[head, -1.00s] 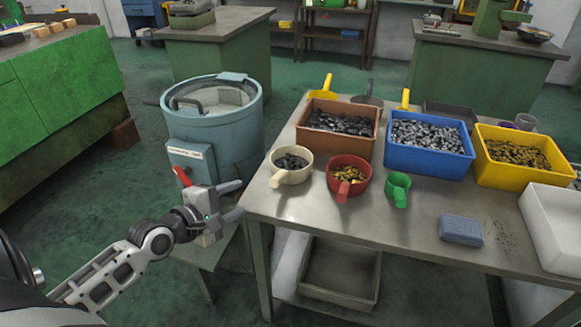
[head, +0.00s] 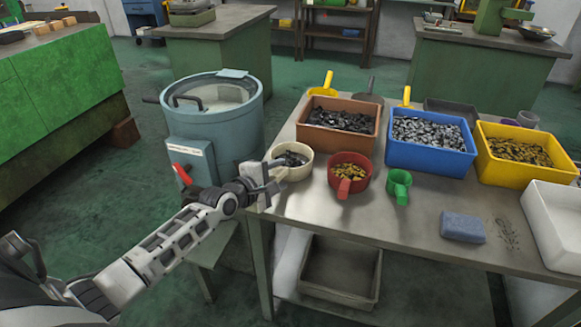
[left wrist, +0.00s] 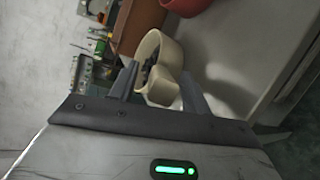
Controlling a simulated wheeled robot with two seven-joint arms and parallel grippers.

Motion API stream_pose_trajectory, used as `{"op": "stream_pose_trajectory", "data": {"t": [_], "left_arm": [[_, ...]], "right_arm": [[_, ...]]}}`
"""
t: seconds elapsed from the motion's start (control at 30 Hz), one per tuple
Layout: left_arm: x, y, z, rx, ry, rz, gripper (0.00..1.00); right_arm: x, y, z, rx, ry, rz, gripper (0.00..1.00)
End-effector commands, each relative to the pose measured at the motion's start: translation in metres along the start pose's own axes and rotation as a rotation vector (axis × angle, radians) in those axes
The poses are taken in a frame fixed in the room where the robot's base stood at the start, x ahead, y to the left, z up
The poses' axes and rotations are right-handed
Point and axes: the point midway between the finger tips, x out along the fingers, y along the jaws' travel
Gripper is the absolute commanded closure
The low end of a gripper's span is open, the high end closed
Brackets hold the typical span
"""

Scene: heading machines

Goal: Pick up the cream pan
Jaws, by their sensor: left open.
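The cream pan (head: 304,160) stands near the left edge of the table, with dark pieces inside it. My left gripper (head: 274,171) is open at the pan's near left side, by its handle. In the left wrist view the cream pan (left wrist: 151,49) lies ahead, and its handle (left wrist: 161,90) is between the two fingers of my left gripper (left wrist: 158,92). I cannot tell whether the fingers touch the handle. My right gripper is not in view.
A red pan (head: 349,171) and a green scoop (head: 398,186) stand to the right on the table (head: 375,226). Behind are a brown bin (head: 338,140), a blue bin (head: 430,158) and a yellow bin (head: 525,178). A blue-grey drum machine (head: 230,130) stands at the left.

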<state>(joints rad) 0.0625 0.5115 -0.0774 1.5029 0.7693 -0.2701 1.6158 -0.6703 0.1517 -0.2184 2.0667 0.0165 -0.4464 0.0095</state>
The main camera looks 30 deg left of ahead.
Motion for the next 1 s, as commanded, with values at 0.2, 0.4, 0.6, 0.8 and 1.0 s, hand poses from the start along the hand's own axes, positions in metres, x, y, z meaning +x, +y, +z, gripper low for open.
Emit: {"op": "stream_pose_trajectory", "data": {"t": [0.2, 0.4, 0.6, 0.8, 1.0], "left_arm": [[0.01, 0.0, 0.0, 0.001, 0.0, 0.0, 0.52], [0.01, 0.0, 0.0, 0.001, 0.0, -0.001, 0.72], [0.01, 0.002, 0.0, 0.002, 0.0, 0.005, 1.0], [0.009, 0.003, 0.0, 0.002, 0.0, 0.005, 1.0], [0.006, 0.014, 0.004, 0.001, -0.001, 0.007, 1.0]], "right_arm": [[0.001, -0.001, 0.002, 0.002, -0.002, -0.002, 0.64], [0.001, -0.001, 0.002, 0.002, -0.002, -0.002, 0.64], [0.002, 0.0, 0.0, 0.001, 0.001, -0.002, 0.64], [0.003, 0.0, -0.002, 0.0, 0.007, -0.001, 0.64], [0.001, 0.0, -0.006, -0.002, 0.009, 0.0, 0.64]]}}
